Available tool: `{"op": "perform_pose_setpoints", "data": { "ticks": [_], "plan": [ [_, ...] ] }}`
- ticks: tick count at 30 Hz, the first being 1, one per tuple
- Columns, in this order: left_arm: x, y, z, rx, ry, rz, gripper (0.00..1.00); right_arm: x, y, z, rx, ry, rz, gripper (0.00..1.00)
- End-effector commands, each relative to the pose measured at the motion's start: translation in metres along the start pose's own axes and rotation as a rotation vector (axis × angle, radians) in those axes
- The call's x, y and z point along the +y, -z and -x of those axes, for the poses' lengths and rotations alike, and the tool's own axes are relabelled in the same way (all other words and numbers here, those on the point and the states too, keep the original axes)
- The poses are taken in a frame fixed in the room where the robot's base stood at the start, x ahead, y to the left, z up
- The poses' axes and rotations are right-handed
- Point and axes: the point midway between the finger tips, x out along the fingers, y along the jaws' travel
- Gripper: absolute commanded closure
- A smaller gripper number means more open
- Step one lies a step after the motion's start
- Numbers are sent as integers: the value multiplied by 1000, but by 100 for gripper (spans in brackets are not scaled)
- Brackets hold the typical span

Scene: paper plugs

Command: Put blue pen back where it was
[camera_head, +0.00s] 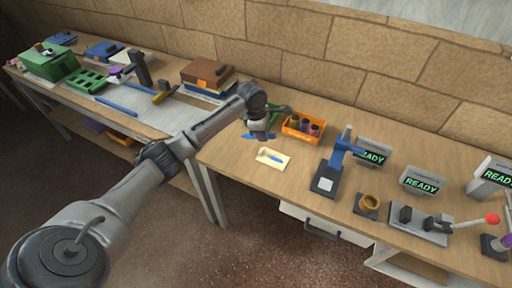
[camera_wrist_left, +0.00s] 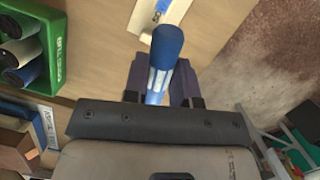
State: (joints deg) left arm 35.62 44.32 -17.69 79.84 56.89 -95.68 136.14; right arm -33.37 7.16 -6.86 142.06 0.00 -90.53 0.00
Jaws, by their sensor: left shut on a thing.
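My left gripper (camera_head: 261,136) is shut on the blue pen (camera_wrist_left: 166,45) and holds it over the long table, just behind a pale card (camera_head: 273,158) with a blue mark on it. In the left wrist view the pen sticks out between the two dark fingers, its rounded blue end toward the card (camera_wrist_left: 144,20). In the head view bits of blue show on both sides of the fingertips; the pen's middle is hidden there. My right gripper is not in view.
A green holder (camera_wrist_left: 48,50) with tubes stands close to the gripper. An orange bin (camera_head: 303,127) with coloured cylinders is to its right. A blue stand (camera_head: 336,160) and "READY" displays are further right. Left are books (camera_head: 208,75) and tools. Bare table surrounds the card.

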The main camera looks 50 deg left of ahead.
Motion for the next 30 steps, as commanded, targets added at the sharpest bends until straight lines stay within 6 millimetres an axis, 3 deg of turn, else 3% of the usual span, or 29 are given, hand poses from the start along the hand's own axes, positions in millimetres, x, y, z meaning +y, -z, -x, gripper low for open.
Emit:
{"op": "perform_pose_setpoints", "data": {
  "ticks": [3,11,24,30],
  "plan": [
    [-4,15,2,75,29,-120,98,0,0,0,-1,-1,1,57],
    [-6,25,0,209,52,-267,98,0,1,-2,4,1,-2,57],
    [24,110,-33,225,52,-264,98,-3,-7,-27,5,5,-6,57],
    [34,133,-41,223,50,-266,98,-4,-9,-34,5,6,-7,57]
  ]
}}
